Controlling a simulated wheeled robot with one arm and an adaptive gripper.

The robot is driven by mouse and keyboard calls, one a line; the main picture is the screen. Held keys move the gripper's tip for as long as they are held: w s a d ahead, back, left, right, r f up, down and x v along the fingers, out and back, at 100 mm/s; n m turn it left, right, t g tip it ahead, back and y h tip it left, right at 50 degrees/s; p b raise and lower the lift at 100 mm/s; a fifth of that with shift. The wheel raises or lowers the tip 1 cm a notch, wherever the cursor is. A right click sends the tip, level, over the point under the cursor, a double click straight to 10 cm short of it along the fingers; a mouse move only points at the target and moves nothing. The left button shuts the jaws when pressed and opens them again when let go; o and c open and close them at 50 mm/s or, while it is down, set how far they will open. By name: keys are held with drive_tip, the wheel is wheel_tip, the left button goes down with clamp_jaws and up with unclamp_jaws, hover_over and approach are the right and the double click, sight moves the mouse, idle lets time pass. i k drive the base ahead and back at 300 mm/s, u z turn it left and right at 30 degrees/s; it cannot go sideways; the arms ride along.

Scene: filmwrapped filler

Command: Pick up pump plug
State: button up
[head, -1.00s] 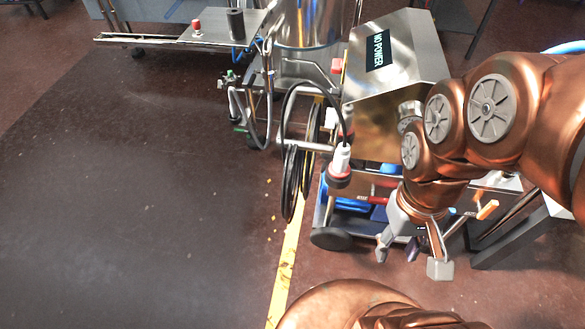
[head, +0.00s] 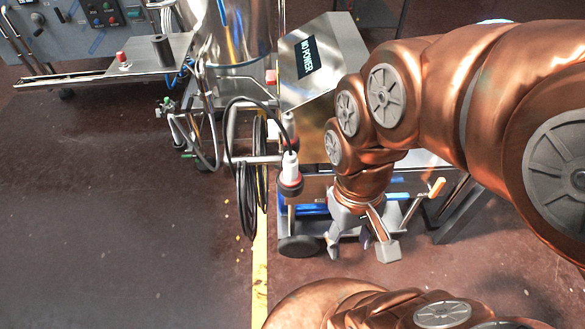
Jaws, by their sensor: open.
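The pump plug (head: 290,168) is white with a red and dark lower end. It hangs upright, pointing down, on a black cable beside the steel machine. My gripper (head: 361,246) is below and to the right of the plug, apart from it, with its fingers spread and nothing between them. My copper arm comes in from the right and covers part of the machine behind it.
A steel box labelled NO POWER (head: 322,60) stands just above the plug. Coiled black cable (head: 247,200) hangs to its left. A wheeled cart (head: 300,246) is below. A steel table (head: 110,62) is at upper left. Dark floor at left is clear.

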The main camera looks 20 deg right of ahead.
sight(290, 177)
drive_tip(key=u, duration=1.95)
drive_tip(key=i, duration=2)
drive_tip(key=z, duration=3)
